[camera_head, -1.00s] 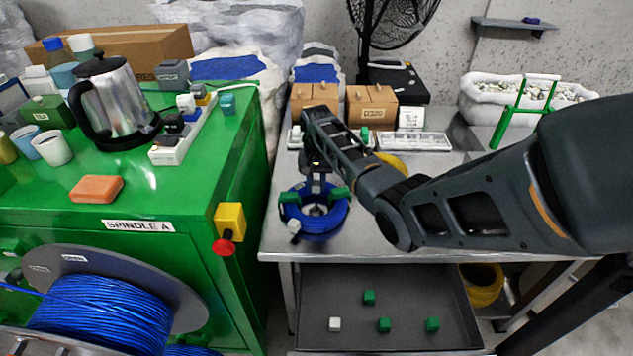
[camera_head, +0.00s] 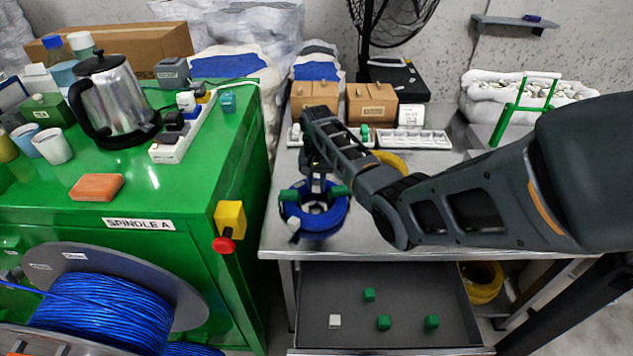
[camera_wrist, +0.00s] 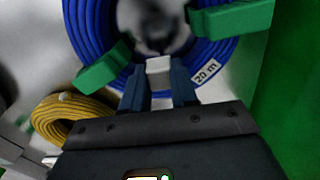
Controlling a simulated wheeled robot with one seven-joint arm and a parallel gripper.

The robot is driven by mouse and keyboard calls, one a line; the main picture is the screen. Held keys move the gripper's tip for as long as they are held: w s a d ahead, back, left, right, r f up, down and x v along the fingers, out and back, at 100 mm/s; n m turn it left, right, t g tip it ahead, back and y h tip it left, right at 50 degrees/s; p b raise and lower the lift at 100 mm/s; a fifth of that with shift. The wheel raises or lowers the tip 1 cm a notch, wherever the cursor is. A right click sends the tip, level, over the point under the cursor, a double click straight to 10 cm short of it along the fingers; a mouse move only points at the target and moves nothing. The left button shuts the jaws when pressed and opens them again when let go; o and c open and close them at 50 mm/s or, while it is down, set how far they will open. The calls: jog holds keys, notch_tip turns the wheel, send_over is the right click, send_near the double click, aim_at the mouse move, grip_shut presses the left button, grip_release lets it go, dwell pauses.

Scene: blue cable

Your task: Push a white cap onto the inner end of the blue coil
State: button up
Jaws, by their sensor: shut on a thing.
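The blue coil (camera_head: 330,226) lies flat on the metal bench, held by green clips; in the wrist view it arcs across the top (camera_wrist: 88,30) with a "20 m" label. My gripper (camera_wrist: 158,88) is shut on a white cap (camera_wrist: 158,68), which sits between the fingertips at the near inner edge of the coil. The cap overlaps the coil in the picture; I cannot tell whether it touches. The inner end itself is hidden or too blurred to make out. In the head view my gripper (camera_head: 317,188) is over the coil's back part. A small white piece (camera_head: 294,225) shows at the coil's front left.
A yellow coil (camera_wrist: 70,118) lies close by behind the blue one. Cardboard boxes (camera_head: 371,104) and a sectioned white tray (camera_head: 415,139) stand at the bench's back. The green cabinet (camera_head: 180,190) borders on the left. A lower drawer (camera_head: 400,290) holds small green cubes and one white cube.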

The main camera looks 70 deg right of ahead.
jog(key=shift+r+p, duration=0.55)
jog(key=shift+p, duration=0.25)
dwell(0.5)
jog(key=shift+f, duration=1.1)
dwell(3.0)
jog(key=o, duration=0.7)
jog(key=shift+c, duration=0.2)
jog(key=o, duration=0.5)
jog(key=shift+r+p, duration=0.9)
jog(key=shift+r, duration=2.65)
